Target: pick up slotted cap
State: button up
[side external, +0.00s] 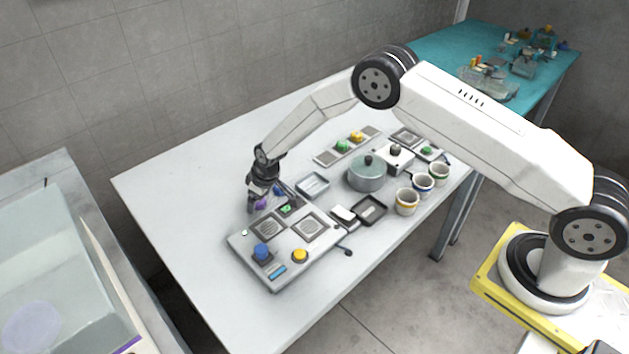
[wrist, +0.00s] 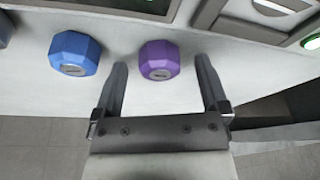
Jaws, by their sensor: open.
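A purple faceted cap (wrist: 159,60) with a dark mark like a slot on its face sits on the white table in the wrist view. A blue faceted cap (wrist: 75,54) with a similar mark stands to its left, outside the fingers. My gripper (wrist: 162,72) is open, with one finger on each side of the purple cap and a gap visible on both sides. In the side view my gripper (side external: 257,203) is low over the table behind the control panel, with the purple cap (side external: 263,204) partly hidden at it and the blue cap (side external: 280,188) just beyond.
The panel (side external: 292,245) with a blue knob (side external: 262,252) and yellow button (side external: 300,256) is close to my gripper. A shallow tray (side external: 313,184), lidded pot (side external: 367,174) and several cups (side external: 407,202) stand to the right. The table's left part (side external: 185,190) is clear.

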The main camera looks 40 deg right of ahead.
grip_shut()
dwell(0.4)
jog(key=shift+r, duration=0.15)
jog(key=shift+r, duration=0.45)
jog(key=s+d+r, duration=0.2)
jog(key=s+r, duration=0.9)
jog(key=s, duration=0.2)
jog(key=shift+s+d+r, duration=0.15)
jog(key=shift+s+r, duration=0.25)
dwell(0.3)
